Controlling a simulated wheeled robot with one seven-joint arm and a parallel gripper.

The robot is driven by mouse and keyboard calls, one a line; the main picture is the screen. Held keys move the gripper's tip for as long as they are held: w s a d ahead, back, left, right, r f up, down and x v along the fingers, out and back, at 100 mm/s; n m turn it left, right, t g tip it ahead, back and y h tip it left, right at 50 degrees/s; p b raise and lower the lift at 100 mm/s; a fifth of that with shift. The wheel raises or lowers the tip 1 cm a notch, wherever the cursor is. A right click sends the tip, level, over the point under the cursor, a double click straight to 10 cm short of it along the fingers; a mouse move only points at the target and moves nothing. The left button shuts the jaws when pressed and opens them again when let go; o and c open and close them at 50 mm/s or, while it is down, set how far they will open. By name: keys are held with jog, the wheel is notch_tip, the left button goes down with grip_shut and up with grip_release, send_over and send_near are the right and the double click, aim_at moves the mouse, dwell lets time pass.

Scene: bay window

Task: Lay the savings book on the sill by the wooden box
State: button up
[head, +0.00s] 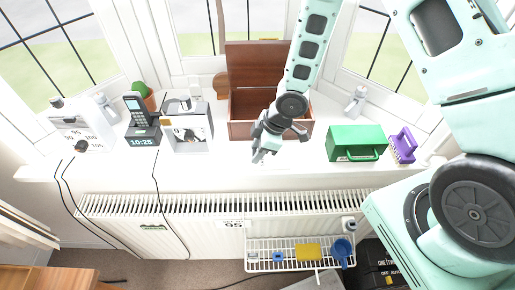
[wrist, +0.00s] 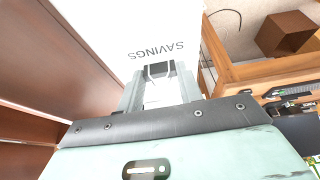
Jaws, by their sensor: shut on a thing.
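The wooden box (head: 270,131) stands open on the white windowsill (head: 235,172), its lid (head: 262,62) raised behind it. My gripper (head: 260,154) is in front of the box, over the sill. In the wrist view my gripper (wrist: 158,88) is shut on the white savings book (wrist: 120,28), whose "SAVINGS" lettering appears upside down just beyond the fingertips. In the head view the book blends into the bright sill, so its outline and any contact with the sill cannot be told.
A grey open-fronted case (head: 190,142), a clock with a phone (head: 142,132) and a cactus stand left of the box. A green case (head: 355,143) and purple object (head: 403,146) stand right. A radiator (head: 230,204) and wire rack (head: 300,252) are below.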

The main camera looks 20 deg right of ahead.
jog(key=o, duration=1)
jog(key=p+v, duration=0.3)
jog(key=v, duration=0.9)
jog(key=s+a+r+m+h, duration=0.2)
jog(key=s+a+r+m, duration=0.1)
jog(key=s+r, duration=0.5)
jog(key=s+a+r+m+g+h, duration=0.1)
jog(key=s+a+r+m, duration=0.2)
jog(key=s+r, duration=0.6)
jog(key=s+a, duration=0.1)
jog(key=s, duration=0.2)
jog(key=shift+r+m+h, duration=0.25)
jog(key=shift+m+h, duration=0.15)
jog(key=shift+w, duration=0.1)
